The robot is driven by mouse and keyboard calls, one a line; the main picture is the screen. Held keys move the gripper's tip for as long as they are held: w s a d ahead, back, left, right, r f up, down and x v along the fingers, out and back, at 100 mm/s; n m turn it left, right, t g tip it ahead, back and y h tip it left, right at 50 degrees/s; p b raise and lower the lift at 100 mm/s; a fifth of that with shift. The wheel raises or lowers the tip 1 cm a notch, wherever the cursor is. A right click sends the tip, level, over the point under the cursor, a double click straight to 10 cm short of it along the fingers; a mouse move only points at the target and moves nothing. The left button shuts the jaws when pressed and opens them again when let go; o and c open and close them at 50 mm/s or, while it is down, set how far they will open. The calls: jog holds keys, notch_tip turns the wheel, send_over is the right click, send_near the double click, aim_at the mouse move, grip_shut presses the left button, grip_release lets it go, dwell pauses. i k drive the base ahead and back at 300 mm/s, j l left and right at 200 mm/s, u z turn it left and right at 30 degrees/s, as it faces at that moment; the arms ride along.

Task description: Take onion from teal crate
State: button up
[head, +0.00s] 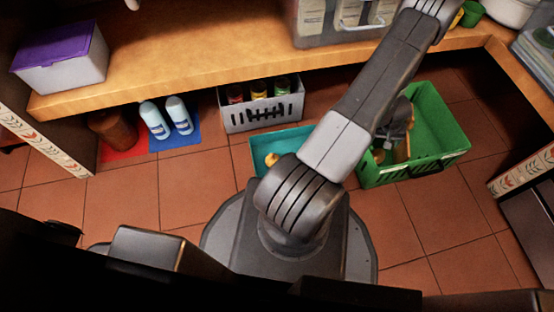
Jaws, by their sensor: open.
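The teal crate (287,138) stands on the tiled floor, partly hidden behind my arm. A small orange-brown round thing (271,159), which looks like the onion, lies in its left part. The right part of the crate is covered by my arm. My gripper (402,137) is over the green crate to the right, apart from the teal crate. It is open; its fingers are small, dark and partly hidden by my arm, and I see nothing held.
The green crate (427,166) holds brownish items near my gripper. A white slotted basket (263,122) with jars stands behind the teal crate. White bottles (154,120) stand on a blue mat at left. A wooden counter (200,68) overhangs behind. Floor at front right is clear.

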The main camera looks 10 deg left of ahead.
aim_at(272, 158)
jog(key=k+j+u, duration=0.2)
jog(key=u, duration=0.15)
jog(key=k+j+u, duration=0.15)
jog(key=u, duration=0.2)
jog(key=j, duration=0.1)
